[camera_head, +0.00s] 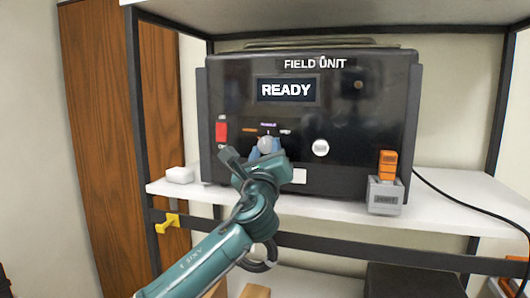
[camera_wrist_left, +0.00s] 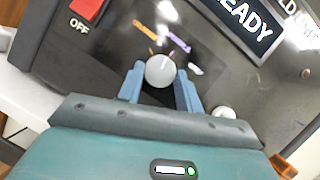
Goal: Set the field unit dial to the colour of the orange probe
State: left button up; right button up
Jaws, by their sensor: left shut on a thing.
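The field unit (camera_head: 385,100) is a black box on the shelf, with a screen (camera_head: 288,90) reading READY. Its round grey dial (camera_head: 265,143) sits below orange, purple and white marks. In the left wrist view, the dial (camera_wrist_left: 160,72) lies between the two blue fingertips of my left gripper (camera_wrist_left: 160,88), which is shut on it. I cannot tell for sure which mark the dial points to. The orange probe (camera_head: 387,165) stands upright in a grey labelled holder (camera_head: 384,197) at the unit's lower right. My right gripper is out of view.
A red switch (camera_head: 221,132) is left of the dial, and a pale round knob (camera_head: 320,148) is to its right. A small white block (camera_head: 180,175) lies on the shelf at left. A yellow hook (camera_head: 168,222) is on the shelf's front rail. A black cable runs off right.

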pick_arm(q)
jog(key=n+y, duration=0.1)
jog(key=n, duration=0.2)
jog(key=shift+d+r+n+g+y+p, duration=0.1)
jog(key=shift+d+n+g+y+p, duration=0.05)
jog(key=shift+n+g+y+p, duration=0.2)
jog(key=n+y, duration=0.1)
jog(key=n, duration=0.2)
jog(key=shift+s+r+g+p, duration=0.1)
jog(key=shift+r+g+p, duration=0.05)
jog(key=shift+g+p, duration=0.25)
jog(key=n+y+p, duration=0.1)
jog(key=n, duration=0.1)
jog(key=shift+r+n+g, duration=0.1)
jog(key=shift+n+g, duration=0.55)
jog(key=shift+n, duration=0.4)
jog(key=shift+p, duration=0.3)
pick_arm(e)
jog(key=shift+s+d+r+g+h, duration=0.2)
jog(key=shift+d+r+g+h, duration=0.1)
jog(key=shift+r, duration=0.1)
pick_arm(q)
jog(key=shift+n, duration=0.3)
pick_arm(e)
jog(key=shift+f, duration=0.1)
pick_arm(q)
jog(key=o, duration=1)
